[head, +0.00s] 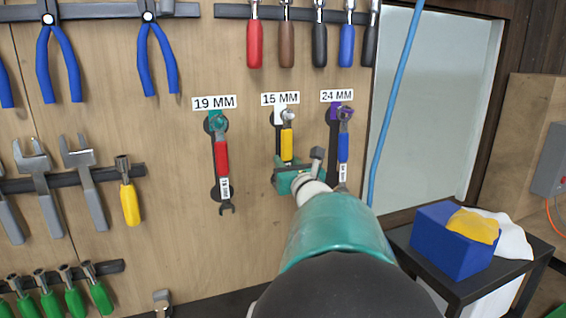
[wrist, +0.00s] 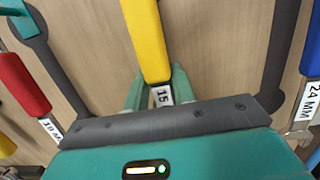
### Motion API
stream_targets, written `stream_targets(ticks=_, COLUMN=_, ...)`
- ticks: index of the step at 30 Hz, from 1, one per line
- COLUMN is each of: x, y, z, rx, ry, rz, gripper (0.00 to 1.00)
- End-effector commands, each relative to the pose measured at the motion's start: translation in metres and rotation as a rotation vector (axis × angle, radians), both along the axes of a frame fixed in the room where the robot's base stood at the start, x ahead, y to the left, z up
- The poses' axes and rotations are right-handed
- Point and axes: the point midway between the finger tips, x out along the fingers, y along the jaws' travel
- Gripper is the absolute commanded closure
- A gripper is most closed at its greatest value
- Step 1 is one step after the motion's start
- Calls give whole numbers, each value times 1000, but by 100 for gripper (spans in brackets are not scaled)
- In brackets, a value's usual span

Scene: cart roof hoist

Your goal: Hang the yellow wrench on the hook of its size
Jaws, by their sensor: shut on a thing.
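The yellow wrench (head: 287,142) is upright against the wooden board, under the white 15 MM label (head: 280,98). Its metal upper end is at the white patch below that label; whether its ring is around the hook or in front of it I cannot tell. In the wrist view the yellow handle (wrist: 147,40) runs upward from my gripper (wrist: 158,88), and a tag reading 15 shows at its lower end. My gripper, also in the head view (head: 290,178), is shut on the wrench's lower end. The wrench's bottom is hidden by my gripper.
A red-handled wrench (head: 221,158) hangs under 19 MM on the left. A blue-handled wrench (head: 343,147) hangs under 24 MM, close on the right. Screwdrivers (head: 285,40) hang above. A blue hose (head: 397,95) and a blue box (head: 440,245) on a dark table are at right.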

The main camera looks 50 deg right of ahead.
Motion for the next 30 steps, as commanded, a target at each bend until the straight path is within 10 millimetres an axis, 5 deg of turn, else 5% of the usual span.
stream_targets(ticks=9, x=0, y=0, z=0, rx=0, ry=0, rz=0, gripper=100)
stream_targets(ticks=10, x=0, y=0, z=0, rx=0, ry=0, rz=0, gripper=69)
stream_targets(ticks=13, x=0, y=0, z=0, rx=0, ry=0, rz=0, gripper=49)
stream_targets(ticks=30, x=-2, y=-2, z=-2, rx=1, ry=0, rz=1, gripper=49)
